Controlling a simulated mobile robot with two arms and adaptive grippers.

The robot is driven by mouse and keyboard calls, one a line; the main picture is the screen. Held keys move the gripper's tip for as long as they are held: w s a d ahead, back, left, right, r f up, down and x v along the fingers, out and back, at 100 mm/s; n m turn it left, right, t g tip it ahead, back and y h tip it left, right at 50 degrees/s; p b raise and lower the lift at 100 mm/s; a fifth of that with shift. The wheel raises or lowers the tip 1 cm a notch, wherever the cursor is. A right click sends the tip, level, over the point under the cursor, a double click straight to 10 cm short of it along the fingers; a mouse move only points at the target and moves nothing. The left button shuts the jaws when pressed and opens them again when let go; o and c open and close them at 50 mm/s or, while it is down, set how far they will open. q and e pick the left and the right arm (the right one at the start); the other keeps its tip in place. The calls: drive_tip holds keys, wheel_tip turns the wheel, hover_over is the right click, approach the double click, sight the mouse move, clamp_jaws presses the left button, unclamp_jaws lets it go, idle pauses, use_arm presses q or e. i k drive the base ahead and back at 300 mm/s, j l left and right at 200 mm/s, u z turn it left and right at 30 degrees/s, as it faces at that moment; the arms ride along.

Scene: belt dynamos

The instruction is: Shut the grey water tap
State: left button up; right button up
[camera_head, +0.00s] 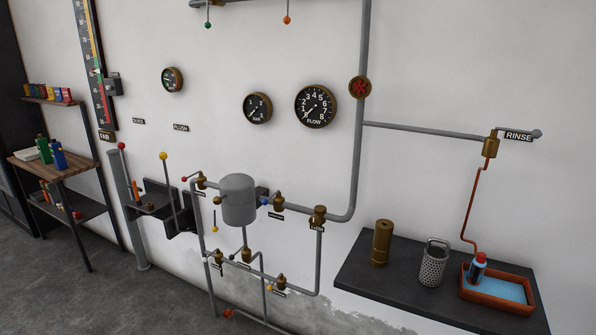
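A brass tap (490,147) is on the wall at the right, at the end of a grey horizontal pipe. Its lever points right, past the RINSE label, and ends in a grey knob (537,133). A thin copper pipe (471,203) runs down from this tap to an orange-brown tray (498,295) with blue water in it. A dark bottle with a red cap (479,259) stands in the tray. I cannot tell whether water is flowing. Neither of my grippers is in view.
A dark wall shelf (397,290) holds the tray, a perforated metal cup (433,265) and a brass cylinder (381,243). At the centre are a grey tank (239,199), pipes and several coloured valve levers. A wooden shelf unit (60,168) stands at the left. The wall around the tap is clear.

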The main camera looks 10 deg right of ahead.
sight(535, 133)
drive_tip(key=z, duration=1.45)
